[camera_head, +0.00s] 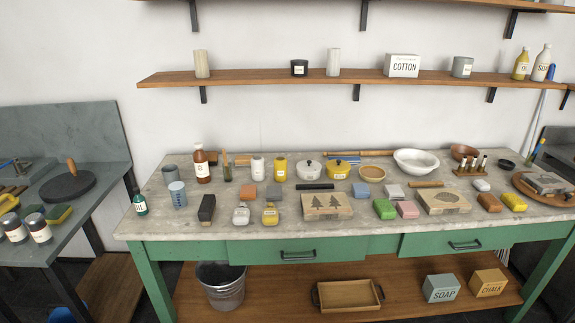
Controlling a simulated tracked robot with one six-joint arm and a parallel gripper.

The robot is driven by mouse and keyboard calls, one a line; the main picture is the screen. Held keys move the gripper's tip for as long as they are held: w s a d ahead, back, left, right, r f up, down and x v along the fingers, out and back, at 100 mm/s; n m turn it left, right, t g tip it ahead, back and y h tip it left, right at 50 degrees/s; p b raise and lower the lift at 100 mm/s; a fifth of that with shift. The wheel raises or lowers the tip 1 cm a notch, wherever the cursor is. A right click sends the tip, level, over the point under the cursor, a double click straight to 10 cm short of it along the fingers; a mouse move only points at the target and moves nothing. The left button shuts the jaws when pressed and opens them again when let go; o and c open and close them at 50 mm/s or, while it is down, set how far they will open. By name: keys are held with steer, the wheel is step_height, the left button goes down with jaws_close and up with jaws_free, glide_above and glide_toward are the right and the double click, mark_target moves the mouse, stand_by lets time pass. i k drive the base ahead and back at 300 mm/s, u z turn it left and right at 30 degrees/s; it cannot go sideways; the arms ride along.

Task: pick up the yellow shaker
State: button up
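A yellow cylinder with a pale label (280,170), which looks like the yellow shaker, stands upright toward the back of the stone-topped bench (340,228), left of centre. A similar white cylinder (258,168) stands close on its left. A grey lidded pot (308,170) is a little to its right. An orange block (247,192) and a grey block (274,192) lie in front of it. My gripper is not in view.
A brown bottle (202,167) stands farther left. A yellow lidded pot (338,169) and a smaller yellow labelled container (270,214) are nearby. Carved blocks (326,206) and coloured blocks crowd the bench front. A wall shelf (350,77) runs above. A side table (70,215) stands left.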

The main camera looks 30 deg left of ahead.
mark_target(279, 163)
steer(key=z, duration=0.05)
steer(key=i, duration=1.9)
steer(key=u, duration=3.75)
